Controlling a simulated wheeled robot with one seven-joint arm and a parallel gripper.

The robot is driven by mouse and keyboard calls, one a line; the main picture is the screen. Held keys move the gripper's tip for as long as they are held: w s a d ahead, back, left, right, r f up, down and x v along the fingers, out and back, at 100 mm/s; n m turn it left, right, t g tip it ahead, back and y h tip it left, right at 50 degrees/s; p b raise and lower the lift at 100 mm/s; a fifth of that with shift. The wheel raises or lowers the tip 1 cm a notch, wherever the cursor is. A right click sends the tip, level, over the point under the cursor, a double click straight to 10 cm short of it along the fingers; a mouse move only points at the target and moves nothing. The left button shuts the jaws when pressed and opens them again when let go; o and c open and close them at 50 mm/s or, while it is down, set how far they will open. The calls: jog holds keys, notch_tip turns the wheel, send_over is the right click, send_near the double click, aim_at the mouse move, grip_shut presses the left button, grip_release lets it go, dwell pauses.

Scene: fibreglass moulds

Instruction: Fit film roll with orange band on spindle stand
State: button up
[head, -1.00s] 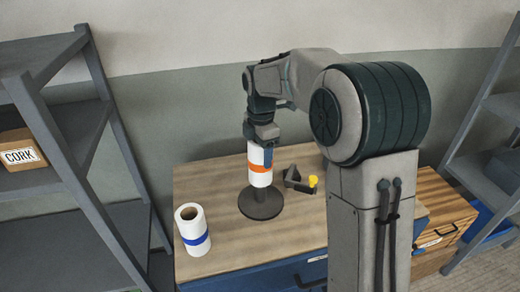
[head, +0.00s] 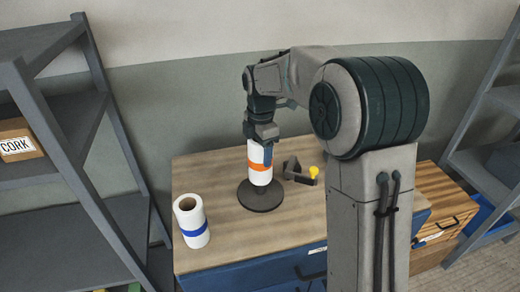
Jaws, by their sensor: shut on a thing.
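The film roll with the orange band (head: 259,174) is white and upright, directly over the dark round base of the spindle stand (head: 261,199). Its lower end is close to the base; I cannot tell whether it touches. The spindle itself is hidden, seemingly by the roll. My gripper (head: 263,150) is shut on the upper part of the roll, pointing down from above. A second white roll with a blue band (head: 193,228) stands upright at the table's left front, apart from the stand.
The wooden table top (head: 270,233) is clear in front of the stand. A dark grey tool or bracket with a yellow knob (head: 299,172) lies right of the stand. A grey shelf holding a CORK box (head: 18,142) stands left. My arm hides the table's right part.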

jog(key=shift+f, duration=0.2)
jog(key=shift+f+b, duration=1.7)
jog(key=shift+f, duration=0.85)
jog(key=o, duration=1.4)
notch_tip(320, 180, up, 14)
jog(key=shift+f, duration=0.1)
